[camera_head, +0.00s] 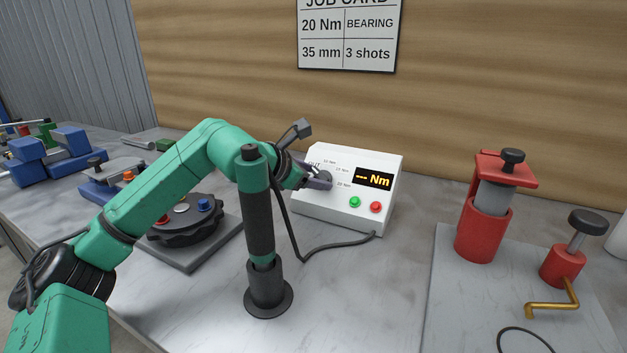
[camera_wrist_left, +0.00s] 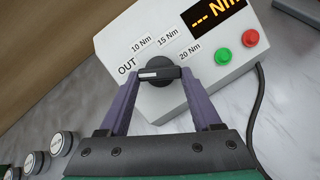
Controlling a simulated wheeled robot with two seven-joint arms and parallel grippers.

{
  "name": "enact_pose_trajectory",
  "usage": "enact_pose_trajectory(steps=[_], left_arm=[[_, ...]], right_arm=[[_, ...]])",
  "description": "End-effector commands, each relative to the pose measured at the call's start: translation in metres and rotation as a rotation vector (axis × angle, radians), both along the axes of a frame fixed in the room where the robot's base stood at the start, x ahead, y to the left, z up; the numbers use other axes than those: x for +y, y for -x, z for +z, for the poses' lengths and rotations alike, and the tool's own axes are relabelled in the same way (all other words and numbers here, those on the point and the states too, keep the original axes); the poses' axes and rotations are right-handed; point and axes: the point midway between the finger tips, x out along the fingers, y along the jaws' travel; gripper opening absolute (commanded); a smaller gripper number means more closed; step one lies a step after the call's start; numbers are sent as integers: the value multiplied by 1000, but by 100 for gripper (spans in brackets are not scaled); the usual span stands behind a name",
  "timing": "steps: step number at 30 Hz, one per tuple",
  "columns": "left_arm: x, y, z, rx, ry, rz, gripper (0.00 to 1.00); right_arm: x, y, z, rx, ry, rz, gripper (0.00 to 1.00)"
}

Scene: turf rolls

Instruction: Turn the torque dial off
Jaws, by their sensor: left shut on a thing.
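The torque dial (camera_wrist_left: 158,73) is a dark round knob with a raised grip bar on a white control box (camera_head: 348,215). Labels OUT, 10 Nm, 15 Nm and 20 Nm surround it. In the left wrist view the white mark on its bar lies on the side toward OUT. The orange display (camera_head: 373,179) shows dashes and Nm. My left gripper (camera_wrist_left: 160,76) is shut on the bar, one purple-grey finger at each end; in the head view this gripper (camera_head: 317,182) partly hides the dial. My right gripper is not in view.
A green and black torque driver (camera_head: 258,205) stands upright in front of my left arm, its cable running to the box. Green (camera_head: 355,202) and red (camera_head: 376,207) buttons sit below the display. A black turntable (camera_head: 185,222) lies left, a red press (camera_head: 484,225) right.

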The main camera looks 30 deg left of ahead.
Motion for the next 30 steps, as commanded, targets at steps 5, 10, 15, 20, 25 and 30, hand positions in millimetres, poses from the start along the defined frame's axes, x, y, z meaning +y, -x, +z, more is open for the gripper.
enact_pose_trajectory(steps=[5,10,15,20,25,30], left_arm=[[-1,0,-1,-4,49,56,9],[-1,0,0,-5,75,84,9],[-1,0,0,-4,82,92,9],[-1,1,0,-4,82,92,9],[-1,1,0,-3,82,91,84],[-1,0,-1,-3,81,91,95]], right_arm=[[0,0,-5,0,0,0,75],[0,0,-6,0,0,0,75],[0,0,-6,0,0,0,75],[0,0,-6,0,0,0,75],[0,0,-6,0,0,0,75],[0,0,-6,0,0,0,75]])
